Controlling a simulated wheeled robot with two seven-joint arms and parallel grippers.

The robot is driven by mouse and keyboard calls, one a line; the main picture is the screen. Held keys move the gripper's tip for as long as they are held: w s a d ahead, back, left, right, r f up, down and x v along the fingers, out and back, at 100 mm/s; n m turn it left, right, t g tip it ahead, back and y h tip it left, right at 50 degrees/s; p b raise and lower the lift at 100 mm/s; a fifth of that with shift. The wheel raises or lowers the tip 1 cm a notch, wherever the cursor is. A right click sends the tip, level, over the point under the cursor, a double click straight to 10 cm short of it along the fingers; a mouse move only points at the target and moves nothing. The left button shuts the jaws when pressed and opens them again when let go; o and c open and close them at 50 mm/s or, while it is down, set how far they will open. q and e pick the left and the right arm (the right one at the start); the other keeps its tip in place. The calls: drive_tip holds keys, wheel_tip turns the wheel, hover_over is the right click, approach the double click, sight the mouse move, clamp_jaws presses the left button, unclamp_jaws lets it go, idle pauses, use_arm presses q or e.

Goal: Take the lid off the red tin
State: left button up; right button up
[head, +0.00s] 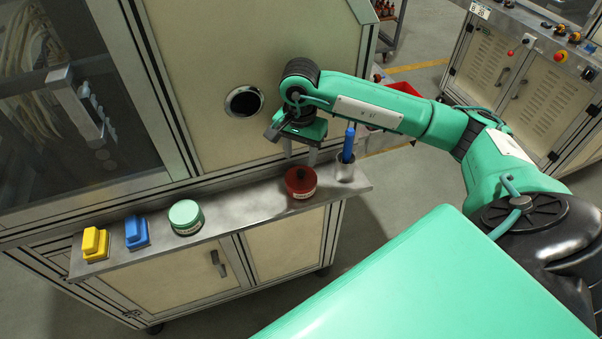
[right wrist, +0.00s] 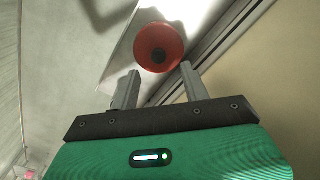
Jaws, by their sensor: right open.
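The red tin (head: 300,182) stands upright on the steel shelf, towards its right end, with a dark red lid (head: 300,175) on top. In the right wrist view the round red lid (right wrist: 159,46) shows just beyond the fingertips. My right gripper (head: 301,157) is above and slightly behind the tin, fingers pointing down. It is open, with nothing between its fingers, and it appears apart from the lid. In the right wrist view my right gripper (right wrist: 158,80) has its two grey fingers spread. My left gripper is not in view.
The steel shelf (head: 240,205) also bears a grey cup (head: 345,172) with a blue tool (head: 348,144) close right of the tin. A green tin (head: 186,217), a blue block (head: 137,232) and a yellow block (head: 95,244) stand left. The machine's panel rises behind; shelf between tins is clear.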

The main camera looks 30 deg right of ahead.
sight(301, 171)
drive_tip(key=shift+f+p, duration=0.4)
drive_tip(key=shift+p, duration=0.05)
wheel_tip(301, 171, down, 4)
drive_tip(key=shift+s+r+p, duration=0.1)
drive_tip(key=shift+s+p, duration=0.05)
drive_tip(key=shift+p, duration=1.05)
drive_tip(key=shift+f, duration=0.35)
drive_tip(key=shift+c, duration=0.2)
clamp_jaws()
